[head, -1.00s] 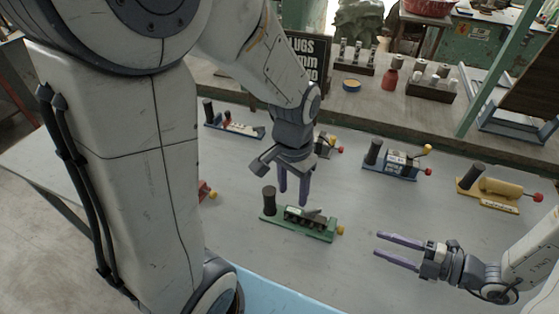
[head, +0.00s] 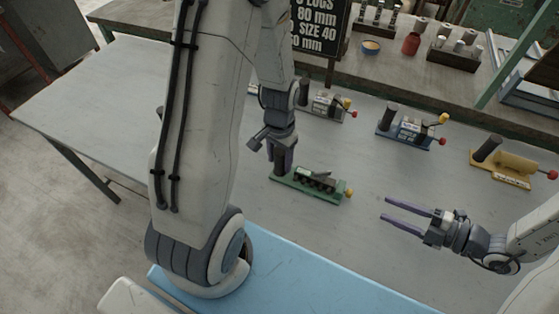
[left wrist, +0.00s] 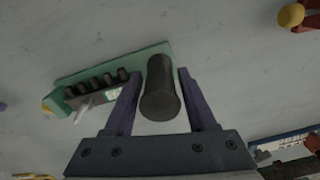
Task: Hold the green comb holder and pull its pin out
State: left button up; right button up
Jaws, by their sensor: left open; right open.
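The green comb holder (head: 316,186) lies on the grey table in the head view, with a row of dark pegs and a yellow-knobbed pin (head: 348,192) at its right end. Its black upright post shows in the left wrist view (left wrist: 160,90), where the green base (left wrist: 110,68) runs off to the left. My left gripper (head: 284,168) is open and lowered over the post, which stands between its two purple fingers (left wrist: 160,95) with gaps at both sides. My right gripper (head: 386,208) is open and empty, to the right of the holder, its fingers pointing left.
A blue holder (head: 408,132) and a yellow holder (head: 502,168) stand to the right, and a grey one (head: 327,104) stands behind. A light blue strip (head: 300,268) runs along the table's front edge. Bare table lies between the green holder and my right gripper.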

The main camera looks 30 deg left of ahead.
pick_arm(q)
jog(key=shift+f, duration=0.7)
grip_shut()
dwell(1.0)
